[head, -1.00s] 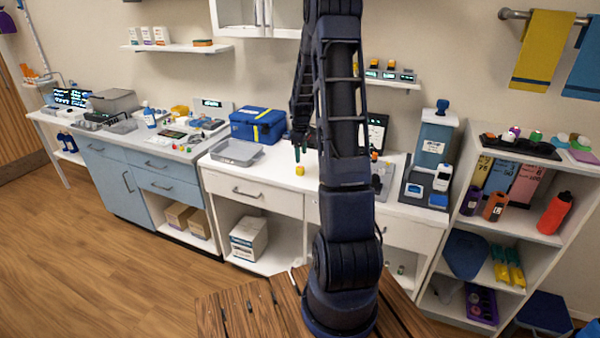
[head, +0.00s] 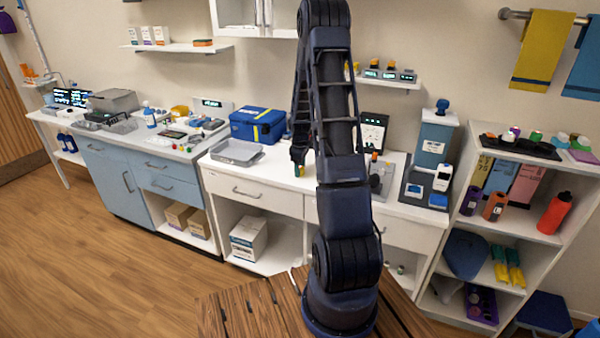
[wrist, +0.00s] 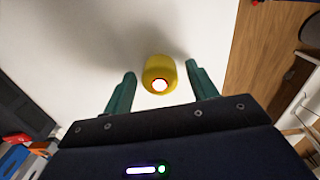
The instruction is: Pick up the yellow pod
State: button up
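The yellow pod (wrist: 159,72) stands on the white counter in the wrist view, a short rounded body with a pale round spot edged in red facing the camera. In the head view only a small yellow part of the pod (head: 298,171) shows, low at my gripper. My gripper (wrist: 160,88) is open, with one green finger on each side of the pod. A gap shows between each finger and the pod. In the head view my gripper (head: 300,160) is above the counter, partly hidden by my arm.
The white counter (head: 270,173) is clear around the pod. A grey tray (head: 237,152) and a blue case with a yellow stripe (head: 257,125) stand to the left. A dark-screened device (head: 373,133) stands behind, right of my arm. The counter's front edge is close.

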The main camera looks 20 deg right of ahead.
jog(key=c, duration=0.8)
jog(key=shift+c, duration=0.2)
jog(key=shift+r, duration=0.15)
